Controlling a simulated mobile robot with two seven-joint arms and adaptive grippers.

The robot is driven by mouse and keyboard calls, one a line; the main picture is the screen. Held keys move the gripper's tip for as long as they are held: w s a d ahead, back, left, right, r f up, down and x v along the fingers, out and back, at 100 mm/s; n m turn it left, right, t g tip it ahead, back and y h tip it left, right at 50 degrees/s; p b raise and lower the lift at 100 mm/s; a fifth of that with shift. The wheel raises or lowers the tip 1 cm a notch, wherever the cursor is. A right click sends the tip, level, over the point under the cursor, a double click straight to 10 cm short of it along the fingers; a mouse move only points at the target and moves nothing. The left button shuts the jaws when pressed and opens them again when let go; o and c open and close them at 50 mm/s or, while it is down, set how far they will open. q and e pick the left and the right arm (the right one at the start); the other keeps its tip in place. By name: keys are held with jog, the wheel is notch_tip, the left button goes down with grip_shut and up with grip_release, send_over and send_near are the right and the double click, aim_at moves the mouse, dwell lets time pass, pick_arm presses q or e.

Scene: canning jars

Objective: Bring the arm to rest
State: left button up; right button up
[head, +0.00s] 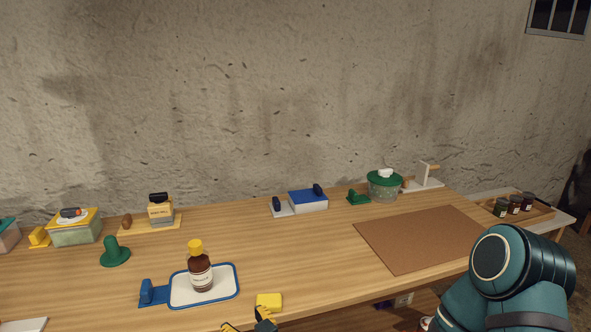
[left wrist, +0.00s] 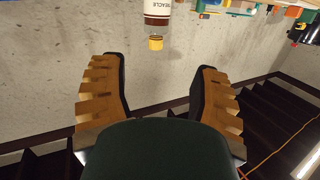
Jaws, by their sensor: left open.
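My left gripper (head: 248,322) shows only in part at the bottom edge of the head view, close to the table's front. In the left wrist view the left gripper (left wrist: 160,75) has its two ridged yellow fingers wide apart, with nothing between them. A brown bottle (head: 200,275) with a yellow cap stands upright on a blue-rimmed white tray (head: 225,293), apart from the gripper. The bottle also shows upside down at the top of the left wrist view (left wrist: 157,18), beyond the fingertips. My right gripper is out of view.
A green knobbed piece (head: 115,254) stands left of the tray. Boxes and a green-lidded jar (head: 384,188) line the back. A brown mat (head: 420,240) lies bare at right. The table's middle (head: 300,245) is clear.

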pick_arm(q)
jog(key=s+a+f+m+g+h, duration=0.2)
jog(key=s+f+g+h, duration=0.1)
jog(key=f, duration=0.6)
jog(key=s+a+f+m+g+h, duration=0.1)
jog(key=s+a+f+g+h, duration=0.15)
jog(key=f, duration=0.65)
jog(key=s+d+f+m+g+h, duration=0.2)
jog(key=s+d+g+h, duration=0.3)
jog(key=s+h, duration=0.4)
jog(key=shift+s+f, duration=0.25)
jog(key=shift+s, duration=0.3)
jog(key=shift+d+g, duration=0.15)
jog(key=shift+g, duration=0.1)
